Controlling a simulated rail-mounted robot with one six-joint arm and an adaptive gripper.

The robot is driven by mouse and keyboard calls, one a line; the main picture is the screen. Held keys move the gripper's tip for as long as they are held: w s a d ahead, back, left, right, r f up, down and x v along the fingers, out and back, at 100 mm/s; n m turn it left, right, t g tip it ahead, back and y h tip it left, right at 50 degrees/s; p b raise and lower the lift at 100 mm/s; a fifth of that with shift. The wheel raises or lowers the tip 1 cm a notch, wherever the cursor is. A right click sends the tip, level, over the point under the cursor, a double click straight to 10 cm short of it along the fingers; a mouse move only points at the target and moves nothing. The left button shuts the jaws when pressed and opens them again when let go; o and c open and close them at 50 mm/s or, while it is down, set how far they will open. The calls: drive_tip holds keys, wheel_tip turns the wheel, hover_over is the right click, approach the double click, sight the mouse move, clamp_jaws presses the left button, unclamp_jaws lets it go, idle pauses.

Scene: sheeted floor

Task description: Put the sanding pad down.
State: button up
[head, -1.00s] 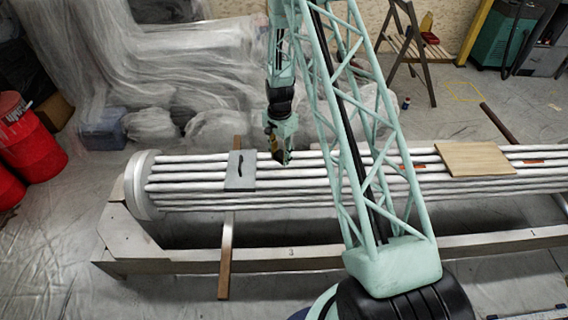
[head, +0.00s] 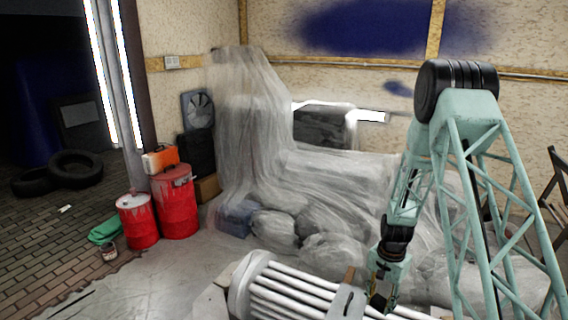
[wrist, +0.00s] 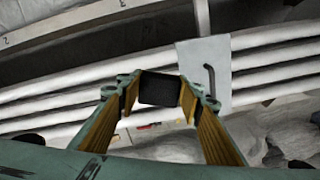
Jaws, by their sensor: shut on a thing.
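The sanding pad (wrist: 160,89) is a dark, flat-faced block. It sits between the yellow-lined fingers of my gripper (wrist: 160,98) in the wrist view, and the gripper is shut on it. The pad appears above the white pipes; whether it touches them I cannot tell. In the head view my gripper (head: 381,290) is low over the pipe bundle, near the bottom edge, and the pad is hard to make out there. A grey board (head: 347,303) with a dark curved mark or handle lies across the pipes, just left of my gripper; it also shows in the wrist view (wrist: 194,68).
White pipes (head: 286,290) run from a round end plate (head: 243,285). Plastic-sheeted bundles (head: 330,255) lie behind them. Bare floor (head: 175,275) is open at lower left.

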drive_tip(key=s+a+r+n, duration=0.4)
drive_tip(key=a+r+n, duration=0.5)
drive_tip(key=a, duration=0.4)
drive_tip(key=shift+s+a+r+n, duration=0.15)
drive_tip(key=shift+a+r+n, duration=0.2)
drive_tip(key=shift+r, duration=0.25)
drive_tip(key=s+f, duration=0.4)
drive_tip(key=f, duration=1.1)
drive_tip(key=shift+d, duration=0.15)
